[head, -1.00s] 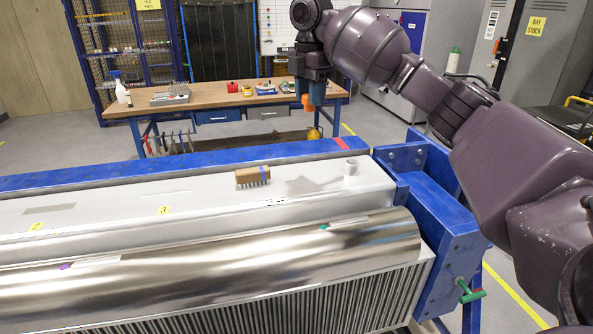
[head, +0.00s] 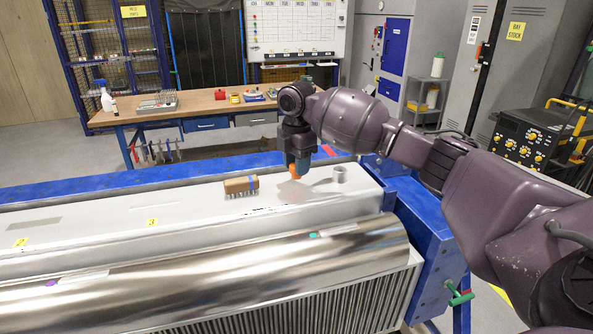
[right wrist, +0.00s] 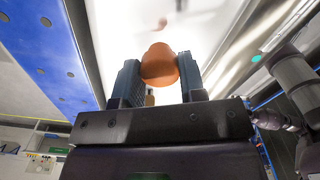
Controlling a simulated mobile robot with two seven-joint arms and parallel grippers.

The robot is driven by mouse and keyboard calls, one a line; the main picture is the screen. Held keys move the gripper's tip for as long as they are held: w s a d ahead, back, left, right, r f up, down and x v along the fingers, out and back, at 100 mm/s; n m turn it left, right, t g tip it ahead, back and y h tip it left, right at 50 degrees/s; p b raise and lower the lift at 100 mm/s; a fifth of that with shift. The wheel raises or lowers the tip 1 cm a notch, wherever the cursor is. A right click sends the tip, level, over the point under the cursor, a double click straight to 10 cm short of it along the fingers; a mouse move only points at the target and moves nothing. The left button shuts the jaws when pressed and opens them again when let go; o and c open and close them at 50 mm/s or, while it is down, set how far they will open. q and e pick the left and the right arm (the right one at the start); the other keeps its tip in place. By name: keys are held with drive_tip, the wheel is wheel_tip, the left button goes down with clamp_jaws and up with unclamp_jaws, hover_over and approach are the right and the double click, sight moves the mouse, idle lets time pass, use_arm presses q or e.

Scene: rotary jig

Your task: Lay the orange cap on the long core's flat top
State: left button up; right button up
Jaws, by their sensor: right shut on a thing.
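My right gripper (head: 297,166) is shut on the orange cap (head: 295,173), which sticks out below the fingertips. In the right wrist view the cap (right wrist: 160,66) sits between the two dark blue fingers (right wrist: 160,80). The long core's pale flat top (head: 190,207) runs across the head view behind a shiny metal roll. The cap appears over the far right part of this top, between a brush and a grey ring. I cannot tell how large the gap beneath it is. My left gripper is not in view.
A wooden-backed brush (head: 241,185) stands on the flat top left of the cap. A short grey ring (head: 340,174) stands right of it. A blue frame (head: 425,215) closes the right end. The flat top is mostly clear further left.

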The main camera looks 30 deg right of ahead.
drive_tip(key=shift+f, duration=1.15)
drive_tip(key=shift+f, duration=0.1)
drive_tip(key=o, duration=0.9)
wheel_tip(320, 180, up, 12)
drive_tip(key=shift+r+b, duration=0.15)
drive_tip(key=shift+b, duration=0.55)
